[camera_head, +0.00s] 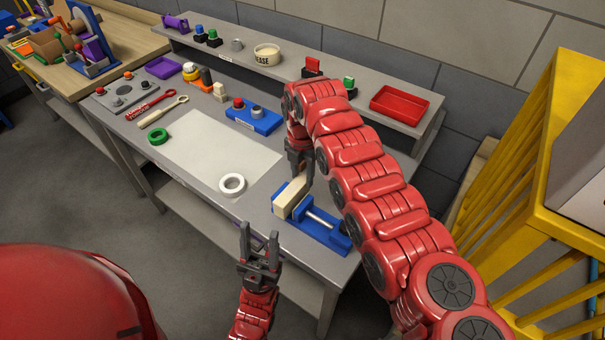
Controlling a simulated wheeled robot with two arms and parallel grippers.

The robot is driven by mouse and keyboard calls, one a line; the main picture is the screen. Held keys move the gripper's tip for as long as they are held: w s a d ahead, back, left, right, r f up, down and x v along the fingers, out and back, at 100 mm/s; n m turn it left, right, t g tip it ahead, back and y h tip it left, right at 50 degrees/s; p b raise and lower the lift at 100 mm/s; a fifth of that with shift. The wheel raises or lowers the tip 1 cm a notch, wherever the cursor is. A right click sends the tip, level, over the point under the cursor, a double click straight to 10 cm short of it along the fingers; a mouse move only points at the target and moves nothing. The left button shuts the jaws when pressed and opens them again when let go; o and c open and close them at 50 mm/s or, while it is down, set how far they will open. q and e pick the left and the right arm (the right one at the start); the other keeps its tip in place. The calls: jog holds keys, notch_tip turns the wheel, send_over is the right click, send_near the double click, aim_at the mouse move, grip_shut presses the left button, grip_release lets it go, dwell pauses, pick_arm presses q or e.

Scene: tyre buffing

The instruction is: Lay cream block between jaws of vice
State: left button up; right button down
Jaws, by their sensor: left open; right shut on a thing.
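The cream block (289,199) is at the left end of the blue vice (327,231), tilted in the picture, with blue vice parts showing on both sides of it. I cannot tell whether it rests down between the jaws or is held just above. My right gripper (301,177) comes down from above and is shut on the block's far end. The fingertips partly hide that end. My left gripper (260,240) is open and empty, in front of the bench's front edge, left of and nearer than the vice.
On the grey bench (200,198), a white tape roll (232,185) lies left of the vice near a pale mat (215,146). A blue base (255,119) with knobs stands behind. A red tray (399,104) sits on the raised shelf. A yellow frame (535,190) stands at right.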

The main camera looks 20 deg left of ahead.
jog(key=shift+f+b, duration=0.95)
jog(key=shift+f, duration=0.15)
jog(key=shift+c, duration=1.8)
grip_release()
jog(key=shift+r, duration=0.1)
jog(key=shift+r, duration=2.5)
